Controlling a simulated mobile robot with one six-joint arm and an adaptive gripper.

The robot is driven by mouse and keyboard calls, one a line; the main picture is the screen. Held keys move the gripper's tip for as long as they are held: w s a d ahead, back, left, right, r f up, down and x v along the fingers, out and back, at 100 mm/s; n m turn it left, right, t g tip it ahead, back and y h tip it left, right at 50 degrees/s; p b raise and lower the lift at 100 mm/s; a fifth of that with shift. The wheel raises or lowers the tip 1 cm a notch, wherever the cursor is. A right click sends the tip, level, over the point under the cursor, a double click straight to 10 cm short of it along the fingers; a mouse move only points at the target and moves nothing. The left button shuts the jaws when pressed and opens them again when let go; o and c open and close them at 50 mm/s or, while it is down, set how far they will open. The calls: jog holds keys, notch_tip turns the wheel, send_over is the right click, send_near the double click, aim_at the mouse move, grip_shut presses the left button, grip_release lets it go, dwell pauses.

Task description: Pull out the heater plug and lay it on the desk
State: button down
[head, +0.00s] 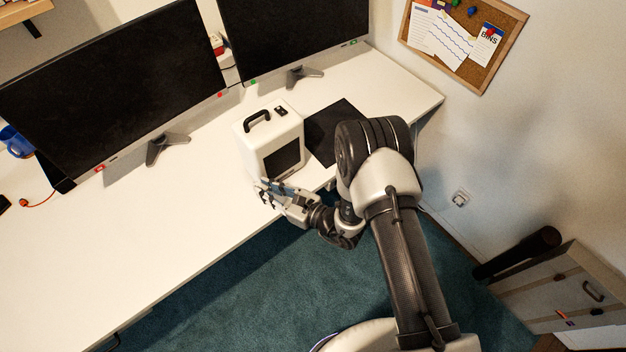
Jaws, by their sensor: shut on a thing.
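The heater (270,142) is a white box with a black top handle and a dark front grille, standing upright near the desk's front edge. My gripper (263,192) is at the desk's front edge, just in front of the heater's lower left corner. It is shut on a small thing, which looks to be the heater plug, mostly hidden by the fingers. The white desk (140,235) lies under and left of the gripper. A wall socket (460,198) is low on the right wall, and no cord can be made out at it.
Two large monitors (110,85) stand along the back of the desk. A black mat (335,125) lies right of the heater. The desk's left front is clear. A grey cabinet (570,290) and a dark cylinder (520,252) are at the lower right.

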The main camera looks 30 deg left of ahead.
jog(key=n+g, duration=0.1)
jog(key=g, duration=0.1)
send_over(243, 218)
jog(key=shift+a+f+b, duration=0.15)
jog(key=shift+f+b, duration=2.15)
jog(key=shift+f, duration=1.05)
jog(key=shift+f, duration=0.3)
jog(key=c, duration=1.4)
grip_release()
jog(key=shift+t, duration=0.3)
jog(key=d, duration=0.4)
jog(key=d+r, duration=0.1)
jog(key=d, duration=0.7)
jog(key=shift+w+r, duration=0.2)
jog(key=shift+r, duration=0.2)
